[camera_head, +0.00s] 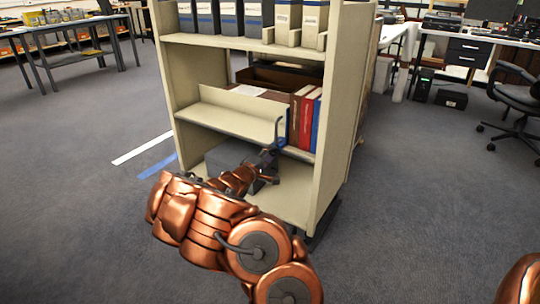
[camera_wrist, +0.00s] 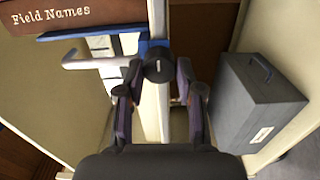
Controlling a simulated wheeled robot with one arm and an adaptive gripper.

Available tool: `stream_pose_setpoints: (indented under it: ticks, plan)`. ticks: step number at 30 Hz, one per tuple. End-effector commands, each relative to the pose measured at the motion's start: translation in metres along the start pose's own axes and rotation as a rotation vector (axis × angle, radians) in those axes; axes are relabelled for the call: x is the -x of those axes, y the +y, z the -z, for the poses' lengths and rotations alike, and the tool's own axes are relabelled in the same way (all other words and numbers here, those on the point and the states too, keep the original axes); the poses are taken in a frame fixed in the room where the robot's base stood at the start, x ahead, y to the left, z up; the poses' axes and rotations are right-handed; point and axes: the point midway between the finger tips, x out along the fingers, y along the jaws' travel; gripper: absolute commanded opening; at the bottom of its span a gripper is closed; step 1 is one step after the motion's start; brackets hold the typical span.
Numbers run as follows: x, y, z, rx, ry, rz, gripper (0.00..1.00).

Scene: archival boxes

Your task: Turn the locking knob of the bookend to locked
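The locking knob (camera_wrist: 158,64) is a round black knob at the top middle of the wrist view. It sits by the pale shelf edge, next to the blue part of the bookend (camera_wrist: 150,46). My gripper (camera_wrist: 159,72) has its two fingers apart, one on each side of the knob. I cannot tell whether they touch it. In the head view the bookend (camera_head: 279,130) is a thin blue-grey upright left of the books on the middle shelf. My gripper (camera_head: 267,157) is just below it; the knob is not clear there. The knob's lock marking is not readable.
A grey box with a handle (camera_wrist: 258,105) stands right of my gripper in the wrist view. Brown, red and blue books (camera_head: 305,118) stand on the shelf unit (camera_head: 338,110). A brown "Field Names" book (camera_wrist: 70,14) is at the wrist view's upper left. Carpet is clear around the unit.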

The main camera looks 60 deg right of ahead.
Motion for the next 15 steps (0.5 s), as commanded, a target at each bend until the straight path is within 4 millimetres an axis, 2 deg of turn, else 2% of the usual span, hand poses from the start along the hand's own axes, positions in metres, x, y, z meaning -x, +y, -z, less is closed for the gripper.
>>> stream_pose_setpoints:
  ticks: [1,6,15]
  plan:
    - [0.0000,-0.0002,-0.0001,0.000,0.000,0.000,0.44]
    - [-0.0001,0.0002,-0.0001,0.001,0.000,-0.001,0.60]
    - [0.0006,0.0005,0.0002,0.001,0.000,-0.001,0.60]
